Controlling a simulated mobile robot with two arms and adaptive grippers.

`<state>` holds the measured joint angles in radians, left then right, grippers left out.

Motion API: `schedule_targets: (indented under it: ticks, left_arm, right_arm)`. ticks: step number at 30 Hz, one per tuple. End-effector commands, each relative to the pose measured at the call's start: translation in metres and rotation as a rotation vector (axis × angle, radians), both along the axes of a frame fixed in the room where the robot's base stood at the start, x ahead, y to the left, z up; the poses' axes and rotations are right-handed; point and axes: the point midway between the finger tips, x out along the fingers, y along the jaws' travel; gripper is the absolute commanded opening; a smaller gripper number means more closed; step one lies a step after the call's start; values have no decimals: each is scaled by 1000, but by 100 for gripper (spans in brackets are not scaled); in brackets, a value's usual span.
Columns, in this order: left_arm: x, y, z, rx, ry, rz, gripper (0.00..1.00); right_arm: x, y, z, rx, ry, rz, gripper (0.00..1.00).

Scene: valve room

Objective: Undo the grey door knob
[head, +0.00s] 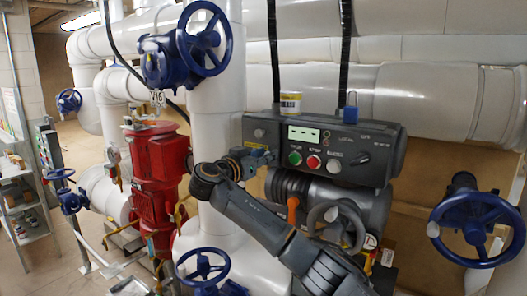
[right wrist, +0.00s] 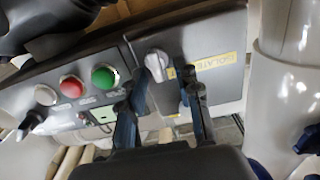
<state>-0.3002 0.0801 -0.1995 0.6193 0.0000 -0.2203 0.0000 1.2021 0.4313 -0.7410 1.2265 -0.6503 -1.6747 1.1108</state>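The grey door knob (head: 259,133) is a small light knob on the left part of the dark grey control box (head: 385,134). In the right wrist view the knob (right wrist: 156,64) sits upper centre on a flat grey door panel (right wrist: 228,84), beside a yellow label that seems to read ISOLATE. My right gripper (head: 266,155) is just below the knob in the head view. In the right wrist view my right gripper (right wrist: 162,82) has its fingers apart, the knob showing between their tips; I cannot tell whether they touch it. My left gripper is out of view.
A green button (head: 295,158), a red button (head: 314,162) and a white one sit right of the knob. Blue valve wheels, a red valve body (head: 158,180) and thick white pipes surround the box.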

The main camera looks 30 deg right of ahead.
Motion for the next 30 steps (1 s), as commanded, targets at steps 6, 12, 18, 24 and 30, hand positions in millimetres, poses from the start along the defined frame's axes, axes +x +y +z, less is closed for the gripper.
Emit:
schedule_targets:
  ticks: [6,12,18,24,30]
  left_arm:
    - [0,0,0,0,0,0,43]
    - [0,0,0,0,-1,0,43]
    - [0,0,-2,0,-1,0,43]
    - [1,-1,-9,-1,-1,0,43]
    - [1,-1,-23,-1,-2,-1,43]
  right_arm:
    - [0,0,-1,0,0,0,31]
    - [0,0,0,0,0,0,0]
    - [0,0,-1,-3,7,1,0]
    - [1,1,-3,-25,62,1,0]
    - [3,2,-4,-75,185,2,0]
